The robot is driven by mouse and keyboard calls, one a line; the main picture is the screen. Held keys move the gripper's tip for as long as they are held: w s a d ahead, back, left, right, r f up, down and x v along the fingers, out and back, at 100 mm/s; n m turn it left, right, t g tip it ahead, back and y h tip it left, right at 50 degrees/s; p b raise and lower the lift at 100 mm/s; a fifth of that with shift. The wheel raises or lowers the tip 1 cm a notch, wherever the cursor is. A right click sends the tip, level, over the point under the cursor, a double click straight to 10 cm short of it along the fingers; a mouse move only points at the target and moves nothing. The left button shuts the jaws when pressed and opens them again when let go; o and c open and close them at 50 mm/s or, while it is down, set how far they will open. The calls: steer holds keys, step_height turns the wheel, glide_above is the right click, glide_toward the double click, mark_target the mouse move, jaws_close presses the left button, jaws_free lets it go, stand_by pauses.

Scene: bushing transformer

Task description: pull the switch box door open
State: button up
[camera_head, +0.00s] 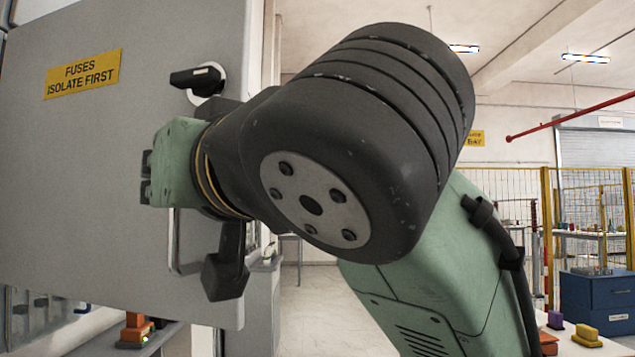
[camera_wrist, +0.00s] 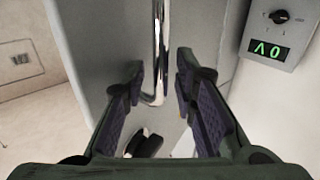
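The grey switch box door (camera_head: 105,200) fills the left of the head view and carries a yellow "FUSES ISOLATE FIRST" label (camera_head: 83,74). A black rotary knob (camera_head: 196,78) sits near its upper right. The chrome door handle (camera_head: 175,256) shows low on the door, partly covered by my gripper (camera_head: 222,270). In the wrist view the handle (camera_wrist: 158,45) runs upright between the two fingers of my gripper (camera_wrist: 160,78). The fingers are open, with visible gaps to the bar. The head view shows only part of the fingers. I cannot tell whether the door is ajar.
A grey panel with a knob and green display (camera_wrist: 268,51) is at the right of the wrist view. Orange parts (camera_head: 136,328) stand below the door. A yellow-framed fence (camera_head: 545,230) and a blue cabinet (camera_head: 598,300) stand at right. Clear floor (camera_head: 305,320) shows between.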

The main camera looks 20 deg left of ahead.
stand_by(0.3)
steer(key=v, duration=1.2)
steer(key=shift+f, duration=0.1)
